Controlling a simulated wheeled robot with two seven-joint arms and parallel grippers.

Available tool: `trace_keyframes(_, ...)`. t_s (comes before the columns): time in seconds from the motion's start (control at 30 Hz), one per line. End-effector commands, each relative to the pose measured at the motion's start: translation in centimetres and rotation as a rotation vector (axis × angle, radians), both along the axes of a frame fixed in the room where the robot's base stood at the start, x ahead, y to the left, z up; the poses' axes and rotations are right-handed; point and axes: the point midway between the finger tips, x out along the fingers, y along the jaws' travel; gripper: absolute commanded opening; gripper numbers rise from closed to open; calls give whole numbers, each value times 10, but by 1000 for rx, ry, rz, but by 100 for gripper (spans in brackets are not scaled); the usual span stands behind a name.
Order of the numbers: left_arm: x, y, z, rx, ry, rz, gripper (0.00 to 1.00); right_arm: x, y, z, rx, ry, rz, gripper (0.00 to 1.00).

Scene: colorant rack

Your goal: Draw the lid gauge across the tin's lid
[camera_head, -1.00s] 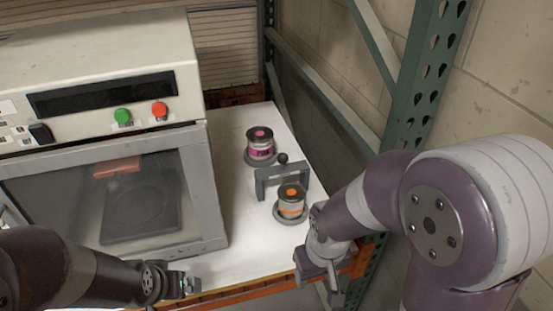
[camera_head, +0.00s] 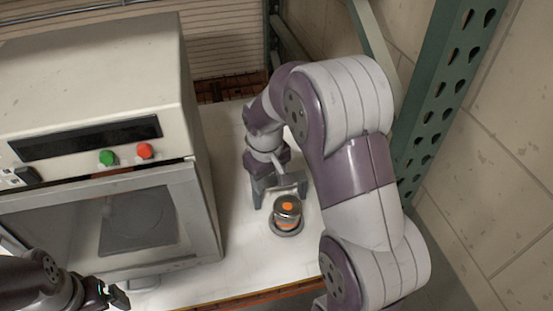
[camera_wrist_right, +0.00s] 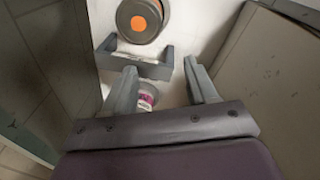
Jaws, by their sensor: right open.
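The lid gauge, a grey bridge-shaped piece, stands behind the orange-marked tin in the head view (camera_head: 300,187), partly covered by my right arm; its bar shows in the right wrist view (camera_wrist_right: 150,69). The tin with an orange spot on its dark lid (camera_head: 287,211) stands upright on a round base; the lid also shows in the wrist view (camera_wrist_right: 139,19). My right gripper (camera_wrist_right: 160,68) is open over the gauge, with no grip visible. The pink-labelled tin (camera_wrist_right: 147,96) shows between its fingers. My left gripper (camera_head: 119,297) is low at the left; its jaws are unclear.
A beige oven-like machine (camera_head: 90,90) with green and red buttons fills the left of the white table (camera_head: 240,255). A green rack post (camera_head: 430,100) and a block wall bound the right. The table front near the orange tin is clear.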

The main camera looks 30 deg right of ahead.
Motion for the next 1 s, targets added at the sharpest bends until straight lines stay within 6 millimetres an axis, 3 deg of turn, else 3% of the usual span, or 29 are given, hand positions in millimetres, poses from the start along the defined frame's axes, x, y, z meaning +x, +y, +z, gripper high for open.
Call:
trace_keyframes(0.03, 0, 0, 12, 0, 0, 0, 100, 13, -7, 15, -17, 3, 22, 57)
trace_keyframes(0.2, 0, 0, 24, 0, 0, 0, 100, 47, -31, 41, -81, 30, 125, 57)
trace_keyframes(0.37, 0, 0, 25, 0, 0, 0, 100, 56, -41, 48, -115, 63, 197, 57)
trace_keyframes(0.47, 0, 0, 31, 0, 0, 0, 100, 56, -44, 34, -115, 68, 200, 57)
trace_keyframes(0.8, 0, 0, 56, 0, 0, 0, 100, 61, -58, -46, -115, 65, 199, 57)
trace_keyframes(1.0, 0, 0, 60, 0, 0, 0, 100, 64, -62, -69, -115, 61, 198, 57)
